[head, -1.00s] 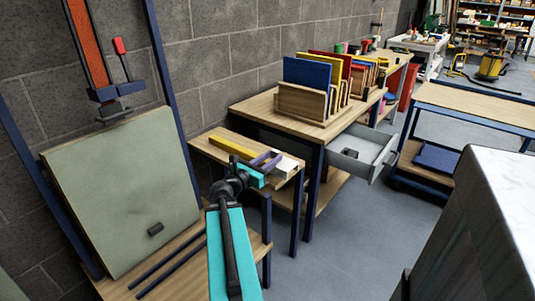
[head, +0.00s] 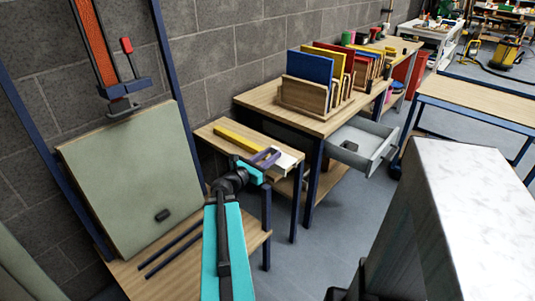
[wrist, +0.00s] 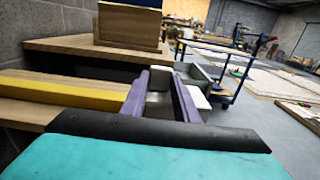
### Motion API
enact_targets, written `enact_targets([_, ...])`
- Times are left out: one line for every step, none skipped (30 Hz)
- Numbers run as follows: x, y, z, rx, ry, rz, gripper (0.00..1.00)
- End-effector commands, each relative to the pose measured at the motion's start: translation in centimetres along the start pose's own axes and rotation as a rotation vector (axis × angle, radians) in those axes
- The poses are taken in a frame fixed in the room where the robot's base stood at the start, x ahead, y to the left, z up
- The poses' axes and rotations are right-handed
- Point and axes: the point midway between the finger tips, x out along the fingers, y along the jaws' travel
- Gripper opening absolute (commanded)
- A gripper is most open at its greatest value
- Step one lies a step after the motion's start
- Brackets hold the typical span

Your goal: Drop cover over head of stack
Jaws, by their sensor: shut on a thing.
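My gripper (head: 265,158) has purple fingers and reaches out over a small wooden side table. It is shut on a pale white-grey piece (head: 284,161), which shows between and just right of the fingers in the wrist view (wrist: 158,107). The fingers hide much of its shape, and I cannot tell whether it touches the table. A wooden rack (head: 302,96) beyond holds a row of upright panels, with a blue panel (head: 310,67) nearest and yellow and red ones behind. I cannot tell which thing is the head of the stack.
A yellow bar (head: 240,140) lies on the side table (head: 212,132), left of my gripper. An open grey drawer (head: 365,150) juts from the larger table. A grey-green board (head: 125,180) leans in a blue frame at left. A white-topped block (head: 450,220) stands at right.

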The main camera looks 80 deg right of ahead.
Motion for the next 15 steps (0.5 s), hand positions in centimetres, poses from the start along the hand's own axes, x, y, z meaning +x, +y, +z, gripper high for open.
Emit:
enact_targets([0.19,-0.2,0.03,0.0,0.0,-0.004,0.01])
enact_targets([0.25,-0.27,0.01,0.0,0.0,-0.005,0.01])
enact_targets([0.32,-0.33,0.0,0.0,0.0,-0.006,0.01])
enact_targets([0.37,-0.37,-0.01,0.0,0.0,-0.007,0.01])
enact_targets([0.4,-0.4,-0.02,0.0,0.0,-0.008,0.01])
enact_targets([0.44,-0.43,-0.02,0.0,0.0,-0.008,0.01])
enact_targets([0.46,-0.45,-0.03,0.0,0.0,-0.009,0.01])
enact_targets([0.48,-0.46,-0.03,0.0,0.0,-0.009,0.01])
enact_targets([0.5,-0.48,-0.02,0.0,0.0,-0.009,0.01])
enact_targets([0.51,-0.5,-0.02,0.0,0.0,-0.01,0.01])
enact_targets([0.52,-0.5,-0.02,0.0,0.0,-0.01,0.01])
enact_targets([0.53,-0.51,-0.02,0.0,0.0,-0.01,0.01])
enact_targets([0.53,-0.52,-0.02,-0.001,0.0,-0.01,0.01])
enact_targets([0.54,-0.52,-0.02,-0.001,0.0,-0.01,0.01])
enact_targets([0.54,-0.53,-0.02,-0.001,0.0,-0.01,0.01])
